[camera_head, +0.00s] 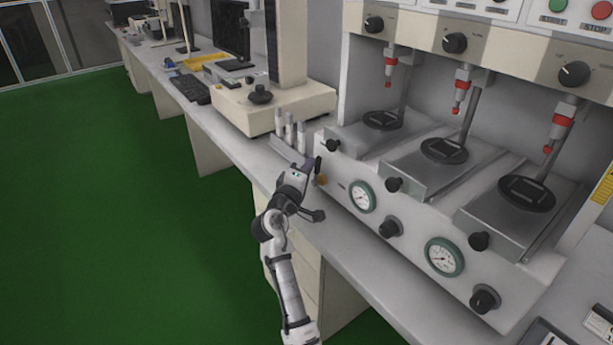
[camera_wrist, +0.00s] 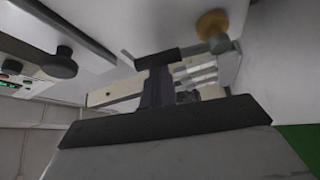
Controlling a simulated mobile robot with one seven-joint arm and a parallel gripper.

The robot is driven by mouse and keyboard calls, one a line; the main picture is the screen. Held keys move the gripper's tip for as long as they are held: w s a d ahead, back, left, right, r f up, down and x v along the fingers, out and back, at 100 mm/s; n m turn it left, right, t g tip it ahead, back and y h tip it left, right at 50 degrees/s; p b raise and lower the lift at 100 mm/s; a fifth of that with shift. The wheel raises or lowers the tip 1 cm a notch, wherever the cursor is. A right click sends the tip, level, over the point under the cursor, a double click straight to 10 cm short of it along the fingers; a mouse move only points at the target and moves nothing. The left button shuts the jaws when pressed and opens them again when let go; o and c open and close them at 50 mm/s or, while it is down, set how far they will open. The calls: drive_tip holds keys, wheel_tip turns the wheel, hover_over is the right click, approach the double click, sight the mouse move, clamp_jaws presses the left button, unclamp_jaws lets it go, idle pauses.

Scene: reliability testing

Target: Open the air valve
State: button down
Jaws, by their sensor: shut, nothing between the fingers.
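A brass-coloured fitting (camera_head: 321,180), apparently the air valve, sits at the left end of the white machine's front panel. In the wrist view its round brass part (camera_wrist: 212,24) is at the top, with a dark handle (camera_wrist: 185,52) reaching left from it. My gripper (camera_head: 311,166) is right beside the valve at the panel. In the wrist view my gripper's dark fingers (camera_wrist: 155,85) are together and empty, with their tips at the handle's left part. I cannot tell whether they touch it. The fingers partly hide the valve's handle in the head view.
The panel carries pressure gauges (camera_head: 361,197) and black knobs (camera_head: 390,228) to the right of the valve. Several white bottles (camera_head: 289,130) stand on the bench behind my gripper. The green floor (camera_head: 130,220) left of the bench is clear.

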sight(316, 177)
drive_tip(key=m+h+b, duration=0.1)
drive_tip(key=b, duration=0.2)
drive_tip(key=s+d+f+m+t+b, duration=0.1)
drive_tip(key=m+b, duration=0.1)
drive_tip(key=b, duration=0.1)
drive_tip(key=shift+s+f+h, duration=0.2)
drive_tip(key=shift+h, duration=0.2)
drive_tip(key=shift+s+d+m+b, duration=0.4)
drive_tip(key=shift+s+d+b, duration=0.1)
drive_tip(key=shift+b, duration=0.5)
drive_tip(key=shift+s+d+f, duration=0.2)
drive_tip(key=shift+s+f, duration=0.05)
drive_tip(key=shift+s, duration=0.15)
drive_tip(key=shift+f+b, duration=0.1)
drive_tip(key=shift+b, duration=0.2)
